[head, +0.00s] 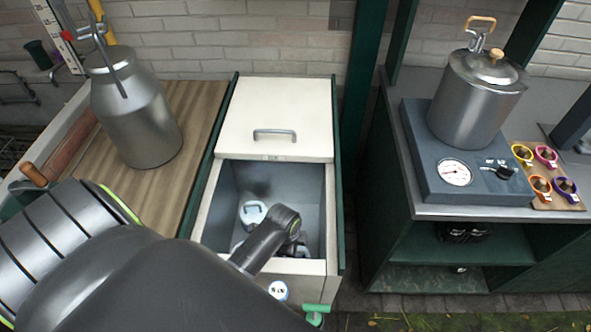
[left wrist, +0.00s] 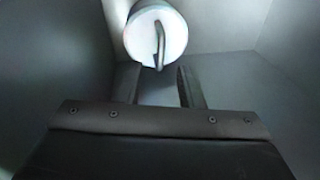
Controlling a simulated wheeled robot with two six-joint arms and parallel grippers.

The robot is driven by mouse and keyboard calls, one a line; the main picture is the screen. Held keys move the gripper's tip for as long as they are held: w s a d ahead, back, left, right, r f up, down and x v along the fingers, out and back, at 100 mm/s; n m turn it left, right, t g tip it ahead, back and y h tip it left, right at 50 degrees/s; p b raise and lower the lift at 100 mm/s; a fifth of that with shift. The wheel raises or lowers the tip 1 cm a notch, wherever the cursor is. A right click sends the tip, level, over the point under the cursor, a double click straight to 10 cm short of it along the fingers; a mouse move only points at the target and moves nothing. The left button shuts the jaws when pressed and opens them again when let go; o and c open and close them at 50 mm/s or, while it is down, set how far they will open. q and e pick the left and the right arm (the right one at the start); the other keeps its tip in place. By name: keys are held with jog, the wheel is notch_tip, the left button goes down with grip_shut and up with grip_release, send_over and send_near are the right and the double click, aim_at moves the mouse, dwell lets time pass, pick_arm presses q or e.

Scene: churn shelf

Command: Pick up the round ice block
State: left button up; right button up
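The round ice block (head: 252,210) is a pale, white-topped disc with a grey bar handle. It lies inside the open bin, towards its left side. In the left wrist view the round block (left wrist: 142,32) is near the top, with its handle pointing down towards my fingers. My left arm reaches down into the bin, and its gripper is mostly hidden by the arm in the head view. In the left wrist view my left gripper (left wrist: 157,82) is open, its two fingers apart with nothing clearly between them. The block appears just beyond the fingertips. My right gripper is not in view.
The bin's cream lid (head: 276,118) covers its rear half, and the grey walls are close around my gripper. A metal churn (head: 140,118) stands on the wooden top at left. A lidded pot (head: 475,100) stands on a gauge unit at right.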

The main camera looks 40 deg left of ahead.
pick_arm(q)
jog(key=shift+w+f, duration=0.25)
jog(key=shift+f, duration=1)
jog(key=shift+w+f, duration=0.2)
jog(key=shift+f, duration=1.05)
jog(key=shift+c, duration=0.4)
grip_shut()
